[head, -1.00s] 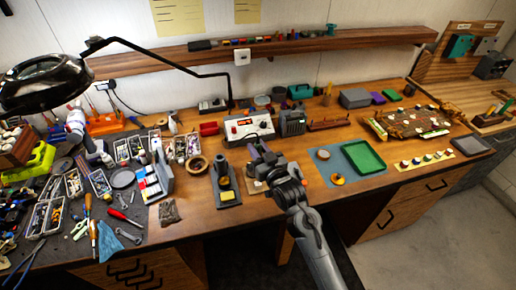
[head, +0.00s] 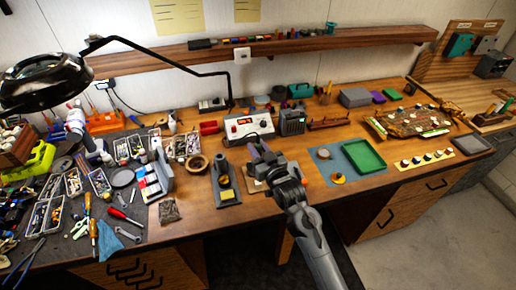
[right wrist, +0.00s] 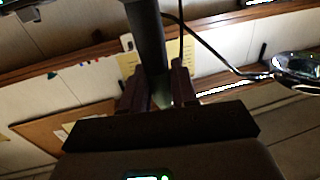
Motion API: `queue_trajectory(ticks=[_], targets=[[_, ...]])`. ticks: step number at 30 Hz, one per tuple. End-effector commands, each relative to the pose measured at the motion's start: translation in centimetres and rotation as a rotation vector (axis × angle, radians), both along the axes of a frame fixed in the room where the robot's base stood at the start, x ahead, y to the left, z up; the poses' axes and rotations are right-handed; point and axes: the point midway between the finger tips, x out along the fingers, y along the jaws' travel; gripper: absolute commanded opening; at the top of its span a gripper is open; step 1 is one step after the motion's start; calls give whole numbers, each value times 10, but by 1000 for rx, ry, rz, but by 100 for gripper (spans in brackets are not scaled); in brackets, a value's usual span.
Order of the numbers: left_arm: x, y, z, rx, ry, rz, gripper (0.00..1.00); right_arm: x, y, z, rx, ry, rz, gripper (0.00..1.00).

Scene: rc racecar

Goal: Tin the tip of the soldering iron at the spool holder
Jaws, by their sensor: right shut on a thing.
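My right gripper (head: 262,156) is over the middle of the bench, in front of the soldering station (head: 248,127). In the right wrist view, its two dark fingers (right wrist: 156,92) are shut on a dark cylindrical handle, apparently the soldering iron (right wrist: 147,38). The iron's tip cannot be made out. The iron stand (head: 226,188), with a yellow sponge at its front, is just left of the gripper. A tan piece (head: 253,187) shows partly behind my right arm; I cannot tell whether it belongs to the spool holder. My left gripper is not in view.
A tape roll (head: 196,164) and cluttered tools lie to the left. A magnifier lamp (head: 45,80) hangs over that side. A blue mat with a green tray (head: 363,157) lies to the right.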

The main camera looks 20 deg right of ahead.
Motion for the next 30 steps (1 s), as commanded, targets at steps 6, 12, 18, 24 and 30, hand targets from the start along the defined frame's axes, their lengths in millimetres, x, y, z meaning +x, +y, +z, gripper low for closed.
queue_trajectory(ticks=[6,12,18,24,30], targets=[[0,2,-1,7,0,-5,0,0,0,-2,0,0,0,2],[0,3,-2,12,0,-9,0,0,0,-3,0,0,0,2],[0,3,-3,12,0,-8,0,0,0,-5,0,0,0,2],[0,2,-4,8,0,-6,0,0,0,-7,0,0,0,2],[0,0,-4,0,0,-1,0,0,0,-8,0,0,0,2]])
